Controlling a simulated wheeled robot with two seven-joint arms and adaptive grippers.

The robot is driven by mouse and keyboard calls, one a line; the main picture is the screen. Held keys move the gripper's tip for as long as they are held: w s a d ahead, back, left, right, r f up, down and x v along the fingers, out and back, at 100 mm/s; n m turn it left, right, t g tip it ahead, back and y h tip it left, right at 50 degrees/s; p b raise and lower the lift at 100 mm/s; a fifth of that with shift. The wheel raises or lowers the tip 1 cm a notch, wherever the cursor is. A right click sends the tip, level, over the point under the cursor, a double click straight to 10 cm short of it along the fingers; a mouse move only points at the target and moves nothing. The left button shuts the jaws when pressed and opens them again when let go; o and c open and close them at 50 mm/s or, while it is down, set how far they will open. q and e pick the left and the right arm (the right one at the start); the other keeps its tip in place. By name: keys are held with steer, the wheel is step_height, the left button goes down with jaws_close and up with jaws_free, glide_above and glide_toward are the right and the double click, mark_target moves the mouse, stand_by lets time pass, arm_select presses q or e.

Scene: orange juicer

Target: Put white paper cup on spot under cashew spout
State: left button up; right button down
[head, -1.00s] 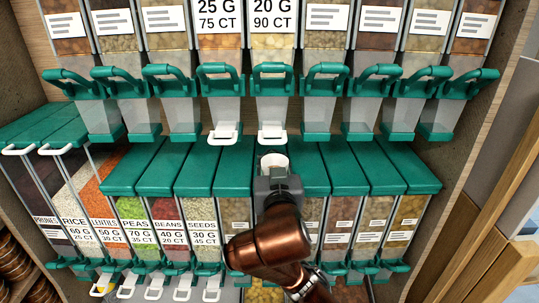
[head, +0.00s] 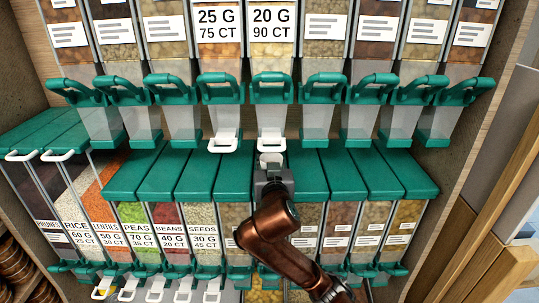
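The white paper cup (head: 270,158) shows just beyond the fingertips of my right gripper (head: 271,171). Only a small part of the cup shows, directly below the white bracket (head: 271,144) of the upper dispenser labelled 20 G 90 CT (head: 272,22). My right gripper appears shut on the cup, but its fingers are mostly hidden. The cup is in front of or above the green lids of the lower row; I cannot tell whether it touches anything. The product names of the upper row are cut off, so I cannot read which one is cashew. My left gripper is not in view.
A second white bracket (head: 224,141) hangs under the dispenser labelled 25 G 75 CT (head: 219,22). Green spout handles (head: 324,91) line the upper row. Green lids (head: 233,170) of the lower bins are close below. A wooden side panel (head: 465,200) bounds the right.

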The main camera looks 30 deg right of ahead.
steer(key=shift+f, duration=0.15)
steer(key=c, duration=1.6)
jaws_free()
steer(key=v, duration=0.6)
steer(key=b+v, duration=0.1)
steer(key=v, duration=0.5)
steer(key=shift+a+r, duration=0.1)
steer(key=shift+r, duration=0.15)
